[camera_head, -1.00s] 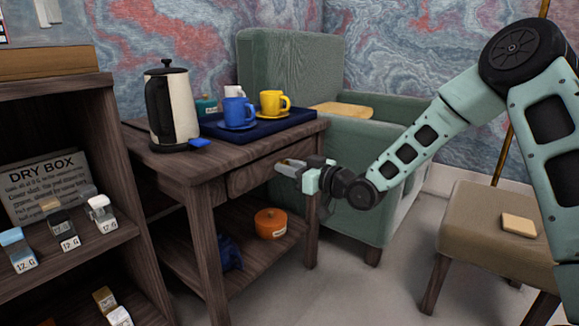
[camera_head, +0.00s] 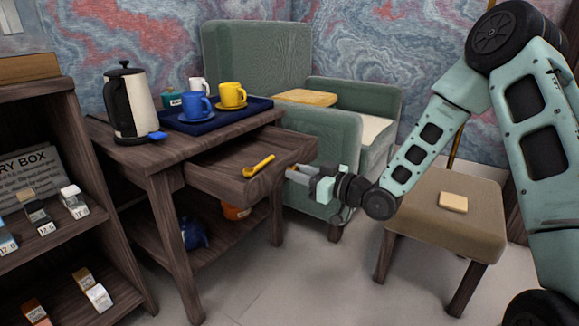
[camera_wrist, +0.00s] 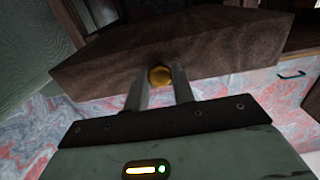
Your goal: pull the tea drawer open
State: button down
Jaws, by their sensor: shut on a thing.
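The tea drawer (camera_head: 232,184) is a dark wooden drawer in the side table and stands well out from it. A yellow spoon (camera_head: 259,166) lies in it near the front. In the wrist view the drawer front (camera_wrist: 195,55) spans the upper part, with a round brass knob (camera_wrist: 159,76) between my fingers. My gripper (camera_head: 292,173) is shut on that knob; it also shows in the wrist view (camera_wrist: 158,82). In the head view the knob is hidden by the fingers.
On the table, a blue tray (camera_head: 222,118) bears a blue cup (camera_head: 194,105) and a yellow cup (camera_head: 231,95). A kettle (camera_head: 130,103) stands beside it. A green armchair (camera_head: 330,140) is behind the drawer. A stool (camera_head: 440,215) stands right, with open floor before it.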

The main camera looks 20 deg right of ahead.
jog(key=shift+s+d, duration=0.15)
jog(key=shift+s, duration=0.1)
jog(key=c, duration=1.2)
grip_release()
jog(key=shift+o, duration=0.2)
jog(key=p+v, duration=0.5)
jog(key=v, duration=1.2)
jog(key=shift+s+d, duration=0.15)
